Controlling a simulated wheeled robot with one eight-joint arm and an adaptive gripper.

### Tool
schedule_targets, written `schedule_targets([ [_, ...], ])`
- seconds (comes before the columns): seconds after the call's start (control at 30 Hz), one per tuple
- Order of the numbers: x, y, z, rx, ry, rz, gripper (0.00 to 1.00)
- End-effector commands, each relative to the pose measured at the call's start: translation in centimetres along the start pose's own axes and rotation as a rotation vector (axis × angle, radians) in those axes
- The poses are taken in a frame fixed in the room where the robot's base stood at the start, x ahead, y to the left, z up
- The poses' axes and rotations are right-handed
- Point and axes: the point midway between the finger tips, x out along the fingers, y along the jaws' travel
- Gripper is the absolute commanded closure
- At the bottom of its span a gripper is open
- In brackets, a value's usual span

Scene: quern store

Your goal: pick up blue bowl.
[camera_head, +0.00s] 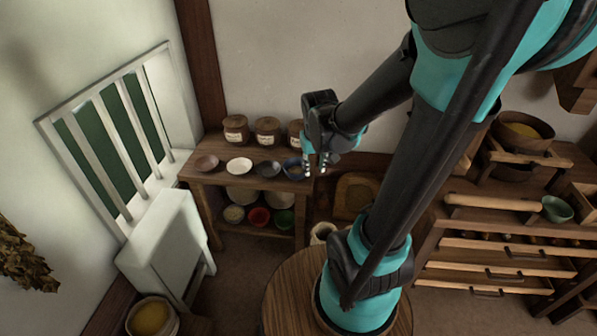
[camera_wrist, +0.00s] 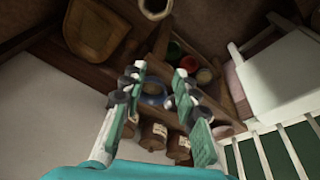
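The blue bowl (camera_head: 291,172) sits at the right end of the wooden table's top (camera_head: 196,176). In the head view my gripper (camera_head: 315,171) is at the bowl's right side and hides part of it. In the wrist view the bowl (camera_wrist: 153,99) shows in the gap between the two fingers of my gripper (camera_wrist: 159,70). The fingers are apart and nothing is held. I cannot tell whether a finger touches the bowl.
A dark grey bowl (camera_head: 267,169), a white bowl (camera_head: 239,166) and a brown bowl (camera_head: 206,162) stand in a row to the left. Labelled jars (camera_head: 236,130) stand behind. Red (camera_head: 259,217) and green bowls are on the lower shelf.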

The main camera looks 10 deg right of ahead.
Motion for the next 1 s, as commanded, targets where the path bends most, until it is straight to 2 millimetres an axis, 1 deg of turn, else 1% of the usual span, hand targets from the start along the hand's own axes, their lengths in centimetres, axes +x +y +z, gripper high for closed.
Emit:
schedule_targets([
  [0.03, 0.2, -0.5, -2.2, -0.031, -0.019, 0.007, 0.70],
  [0.1, 0.6, -1.0, -4.7, -0.068, -0.046, 0.021, 0.70],
  [0.17, 1.0, -1.6, -6.9, -0.099, -0.068, 0.033, 0.70],
  [0.2, 1.3, -2.1, -8.2, -0.119, -0.084, 0.041, 0.70],
  [0.3, 2.4, -3.4, -11.6, -0.169, -0.119, 0.063, 0.70],
  [0.4, 3.6, -4.7, -14.3, -0.213, -0.151, 0.083, 0.70],
  [0.5, 4.6, -6.0, -16.4, -0.247, -0.177, 0.100, 0.70],
  [0.6, 5.4, -6.9, -17.8, -0.271, -0.194, 0.113, 0.70],
  [0.7, 5.9, -7.4, -18.5, -0.283, -0.205, 0.120, 0.70],
  [0.77, 6.3, -7.5, -18.6, -0.286, -0.208, 0.122, 0.70],
  [0.87, 7.5, -7.4, -18.5, -0.288, -0.210, 0.124, 0.70],
  [1.0, 10.1, -7.0, -18.0, -0.288, -0.209, 0.123, 0.70],
])
